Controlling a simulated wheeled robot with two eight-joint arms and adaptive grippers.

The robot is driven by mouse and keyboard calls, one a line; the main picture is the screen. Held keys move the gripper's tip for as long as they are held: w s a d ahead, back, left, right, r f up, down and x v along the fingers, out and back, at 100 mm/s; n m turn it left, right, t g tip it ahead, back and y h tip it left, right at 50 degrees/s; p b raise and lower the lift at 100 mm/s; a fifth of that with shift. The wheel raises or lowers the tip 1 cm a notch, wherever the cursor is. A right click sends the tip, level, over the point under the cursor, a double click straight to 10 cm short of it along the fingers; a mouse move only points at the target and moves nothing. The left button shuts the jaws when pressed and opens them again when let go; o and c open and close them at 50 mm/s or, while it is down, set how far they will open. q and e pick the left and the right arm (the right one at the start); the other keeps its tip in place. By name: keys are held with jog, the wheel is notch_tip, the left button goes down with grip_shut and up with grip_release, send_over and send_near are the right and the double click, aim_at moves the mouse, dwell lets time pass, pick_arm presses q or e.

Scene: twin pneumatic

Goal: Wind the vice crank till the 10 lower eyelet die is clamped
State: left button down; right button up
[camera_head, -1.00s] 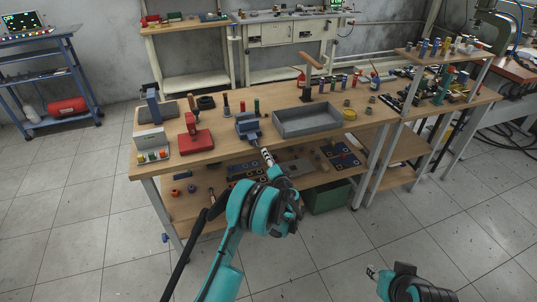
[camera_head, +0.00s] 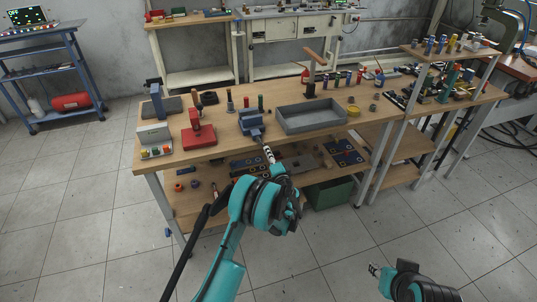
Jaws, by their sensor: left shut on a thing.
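The blue vice (camera_head: 251,123) stands at the front edge of the wooden workbench (camera_head: 222,152). My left gripper (camera_head: 267,152) is at the front of the vice, where the crank sits, and is shut on it. The crank itself is mostly hidden by the gripper. The eyelet die is too small to make out in the vice jaws. My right gripper (camera_head: 374,269) is low at the bottom right, over the floor and away from the bench; its fingers are too small to judge.
A grey tray (camera_head: 309,117) lies right of the vice. A red press (camera_head: 198,133) and a box with coloured buttons (camera_head: 155,139) stand to the left. Several bottles and cylinders line the back. A lower shelf holds dark trays and small parts. A green bin (camera_head: 329,195) stands below.

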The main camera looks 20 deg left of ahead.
pick_arm(q)
jog(key=c, duration=1.5)
grip_release()
jog(key=shift+s+d, duration=0.1)
jog(key=shift+d, duration=0.05)
jog(key=v, duration=1.1)
jog(key=shift+s+d, duration=0.2)
jog(key=shift+s, duration=0.1)
